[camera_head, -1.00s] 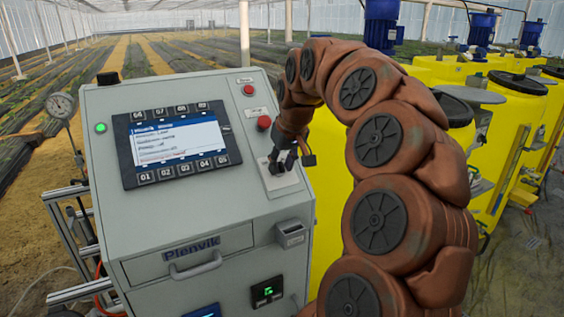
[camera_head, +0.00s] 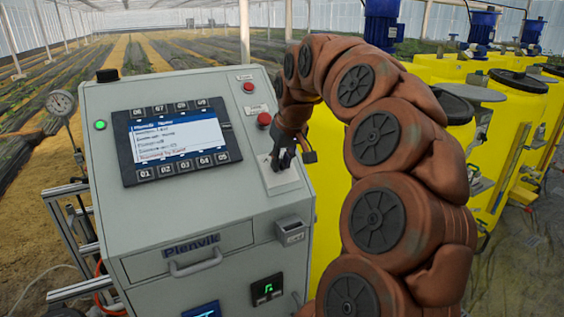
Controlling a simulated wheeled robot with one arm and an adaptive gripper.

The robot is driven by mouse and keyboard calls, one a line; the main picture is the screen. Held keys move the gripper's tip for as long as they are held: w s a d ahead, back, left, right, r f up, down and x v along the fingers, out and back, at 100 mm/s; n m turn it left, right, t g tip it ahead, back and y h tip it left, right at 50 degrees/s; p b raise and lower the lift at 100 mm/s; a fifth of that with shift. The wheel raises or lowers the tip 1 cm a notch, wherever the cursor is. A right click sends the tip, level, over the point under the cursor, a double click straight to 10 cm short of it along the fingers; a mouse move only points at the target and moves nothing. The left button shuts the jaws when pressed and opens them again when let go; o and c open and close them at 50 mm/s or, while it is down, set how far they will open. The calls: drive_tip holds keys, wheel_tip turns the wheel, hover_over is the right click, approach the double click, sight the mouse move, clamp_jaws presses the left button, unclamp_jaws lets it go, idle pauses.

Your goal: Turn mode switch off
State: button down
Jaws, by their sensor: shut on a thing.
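The mode switch sits on a pale plate (camera_head: 282,181) at the right side of the grey control cabinet's (camera_head: 200,225) sloped face. My gripper (camera_head: 280,163) is over this plate, with its dark fingers shut on the switch knob. The fingers hide most of the knob, so its exact angle cannot be told. My brown arm arches in from the right. The screen (camera_head: 179,139) on the cabinet is lit and shows a menu list with a highlighted line at the bottom; the text is too small to read surely.
Two red buttons, an upper one (camera_head: 249,87) and a lower one (camera_head: 264,119), sit above the switch plate. A green light (camera_head: 100,125) glows at the left. Yellow tanks (camera_head: 495,130) stand close behind my arm. A gauge (camera_head: 62,101) stands left of the cabinet.

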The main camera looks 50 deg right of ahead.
drive_tip(key=n+b, duration=0.1)
drive_tip(key=n+h+b, duration=0.1)
drive_tip(key=b, duration=0.1)
drive_tip(key=shift+a+f+n, duration=0.15)
drive_tip(key=shift+f+n, duration=0.05)
drive_tip(key=shift+n, duration=0.2)
drive_tip(key=shift+a+n+h+b, duration=0.15)
drive_tip(key=shift+n+h+b, duration=0.85)
drive_tip(key=shift+n, duration=1.3)
drive_tip(key=shift+r, duration=0.1)
drive_tip(key=c, duration=1.3)
unclamp_jaws()
drive_tip(key=shift+o, duration=0.2)
drive_tip(key=shift+r, duration=0.1)
drive_tip(key=v, duration=1.2)
